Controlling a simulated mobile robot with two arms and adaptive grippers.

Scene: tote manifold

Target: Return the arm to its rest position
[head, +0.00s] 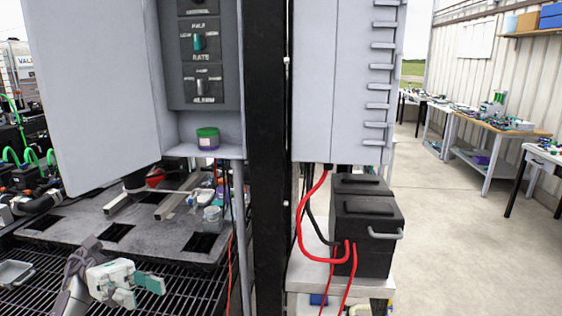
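My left gripper (138,290) shows at the lower left, with a white body and teal finger pads. Its two fingers stand apart and nothing shows between them. It hangs in front of a dark metal grating, below the grey slotted plate (65,228). My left arm comes in from the bottom edge, and most of it is out of the picture. My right gripper is not in view.
A grey control box (95,80) with an open door holds a green-lidded jar (208,139). A black post (268,150) stands right of it. A black battery-like box (365,225) with red cables sits on a stand. Open floor (450,250) and workbenches (500,128) lie right.

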